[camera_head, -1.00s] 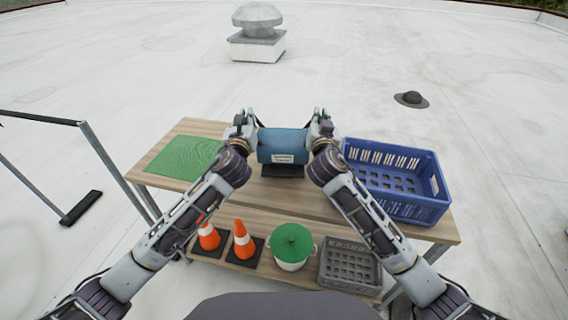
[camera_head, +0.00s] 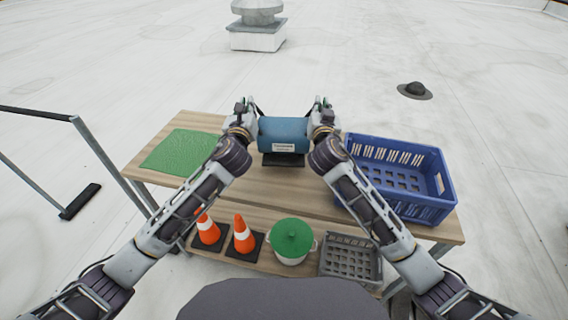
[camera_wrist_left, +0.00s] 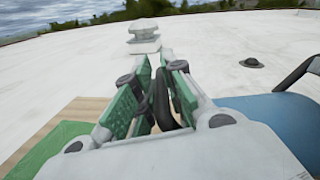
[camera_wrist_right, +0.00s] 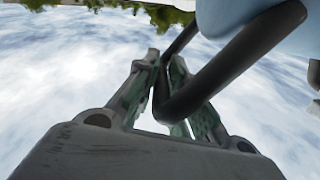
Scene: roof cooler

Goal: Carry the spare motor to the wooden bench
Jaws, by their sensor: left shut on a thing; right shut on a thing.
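The spare motor (camera_head: 283,133) is a blue cylinder with a pale label and a dark base. It is level over the middle of the wooden bench (camera_head: 270,186), between my two grippers. I cannot tell whether its base touches the top. My left gripper (camera_head: 252,108) is shut on a black bar handle at the motor's left end; the handle (camera_wrist_left: 162,105) shows between the fingers in the left wrist view. My right gripper (camera_head: 318,106) is shut on the right handle, whose black bar (camera_wrist_right: 215,75) crosses the right wrist view. My wrists partly hide both handles.
A green mat (camera_head: 180,152) lies on the bench's left. A blue crate (camera_head: 412,207) stands on its right. The lower shelf holds two orange cones (camera_head: 243,236), a green-lidded pot (camera_head: 291,240) and a grey crate (camera_head: 350,262). A metal rail (camera_head: 100,150) stands at left.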

